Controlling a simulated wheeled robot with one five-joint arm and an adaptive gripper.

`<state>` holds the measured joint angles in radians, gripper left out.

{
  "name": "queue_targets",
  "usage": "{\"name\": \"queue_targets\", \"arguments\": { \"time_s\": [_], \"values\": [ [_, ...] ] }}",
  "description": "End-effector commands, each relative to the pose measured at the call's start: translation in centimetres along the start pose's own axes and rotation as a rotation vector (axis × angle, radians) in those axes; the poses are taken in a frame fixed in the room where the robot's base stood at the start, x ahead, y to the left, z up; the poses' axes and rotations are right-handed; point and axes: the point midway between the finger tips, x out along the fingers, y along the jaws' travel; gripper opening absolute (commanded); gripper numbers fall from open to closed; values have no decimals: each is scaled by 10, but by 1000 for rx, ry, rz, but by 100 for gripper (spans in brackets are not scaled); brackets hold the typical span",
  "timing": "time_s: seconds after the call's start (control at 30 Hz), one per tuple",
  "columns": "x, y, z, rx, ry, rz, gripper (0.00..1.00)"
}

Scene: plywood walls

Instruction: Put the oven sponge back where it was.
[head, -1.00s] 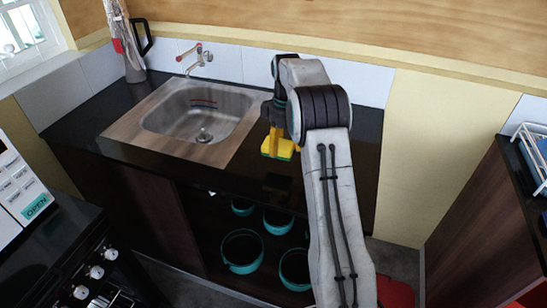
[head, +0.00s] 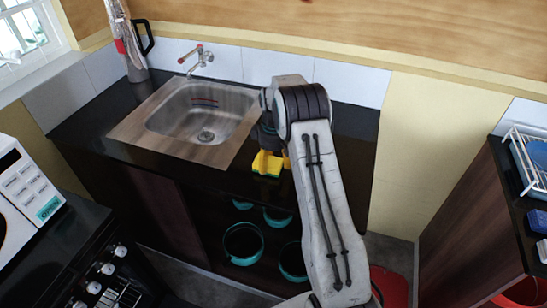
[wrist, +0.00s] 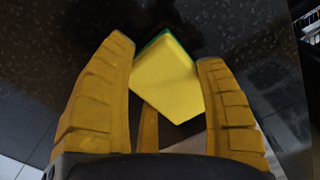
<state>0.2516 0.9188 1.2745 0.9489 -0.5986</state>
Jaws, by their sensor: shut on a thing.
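The oven sponge is a yellow block with a green layer. In the head view the sponge (head: 266,167) is at the dark counter (head: 230,178), right of the sink. My gripper (head: 271,157) is shut on it from above, with its yellow fingers pointing down. In the wrist view the sponge (wrist: 165,82) sits tilted between the two fingertips (wrist: 165,55), its green side facing away. I cannot tell whether the sponge touches the counter or is slightly above it. My arm hides part of the counter to the right.
A steel sink (head: 203,115) with a tap (head: 199,60) is left of the gripper. Teal-rimmed pots (head: 243,243) stand on the shelf below. A microwave (head: 25,200) is at left, a dish rack (head: 530,165) at right. The counter's front strip looks clear.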

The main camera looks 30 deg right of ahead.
Motion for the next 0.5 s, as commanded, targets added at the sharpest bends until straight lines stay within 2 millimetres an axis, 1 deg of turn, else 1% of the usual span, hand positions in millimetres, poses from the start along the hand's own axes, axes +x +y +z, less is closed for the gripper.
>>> {"name": "queue_targets", "arguments": {
  "time_s": [0.37,0.5],
  "values": [
    [2,0,0,0,1,1,33],
    [6,0,0,0,1,1,33]
  ]
}}
